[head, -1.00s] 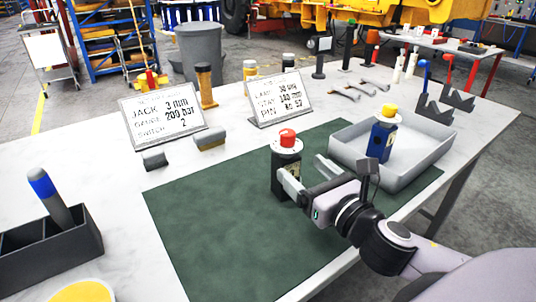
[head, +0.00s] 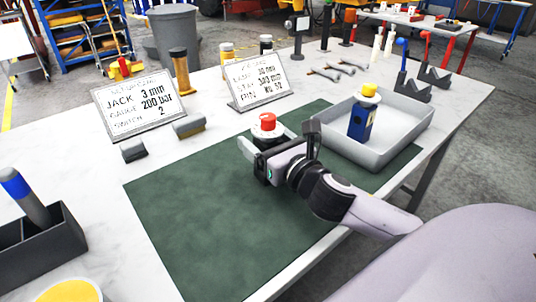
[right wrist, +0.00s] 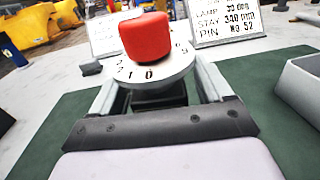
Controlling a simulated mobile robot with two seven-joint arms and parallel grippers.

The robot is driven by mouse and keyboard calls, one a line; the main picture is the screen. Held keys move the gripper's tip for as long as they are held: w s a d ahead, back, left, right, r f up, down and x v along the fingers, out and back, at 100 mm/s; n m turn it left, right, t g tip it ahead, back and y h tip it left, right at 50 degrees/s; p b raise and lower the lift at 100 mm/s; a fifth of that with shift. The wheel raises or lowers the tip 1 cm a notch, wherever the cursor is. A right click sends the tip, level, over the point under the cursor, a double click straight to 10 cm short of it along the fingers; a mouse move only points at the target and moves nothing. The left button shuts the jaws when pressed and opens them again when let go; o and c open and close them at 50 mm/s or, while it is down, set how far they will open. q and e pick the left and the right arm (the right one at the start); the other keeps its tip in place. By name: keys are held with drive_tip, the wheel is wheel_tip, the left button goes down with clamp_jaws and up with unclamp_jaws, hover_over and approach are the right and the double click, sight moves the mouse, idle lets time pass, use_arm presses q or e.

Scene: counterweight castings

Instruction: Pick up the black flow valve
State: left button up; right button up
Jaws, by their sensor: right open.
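The black flow valve stands upright on the green mat (head: 200,220), with a red knob (head: 267,122) on a white dial plate. My right gripper (head: 264,146) is at its body, low over the mat, and hides most of the black part in the head view. In the right wrist view the red knob (right wrist: 146,37) and the numbered white dial (right wrist: 155,67) rise between the two open fingers. The dark body (right wrist: 158,95) shows below the dial, between the fingers. Whether either finger touches it I cannot tell. My left gripper is not in view.
A blue valve with a yellow knob (head: 361,118) stands in a grey tray (head: 405,140) right of my gripper. Two sign plates (head: 140,104) stand behind the mat. Small grey blocks (head: 188,126) lie before them. A dark bin (head: 40,245) is at left.

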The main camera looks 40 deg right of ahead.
drive_tip(key=shift+w, duration=0.3)
drive_tip(key=c, duration=1.5)
drive_tip(key=shift+r, duration=0.1)
clamp_jaws()
wheel_tip(320, 180, up, 20)
drive_tip(key=p, duration=0.6)
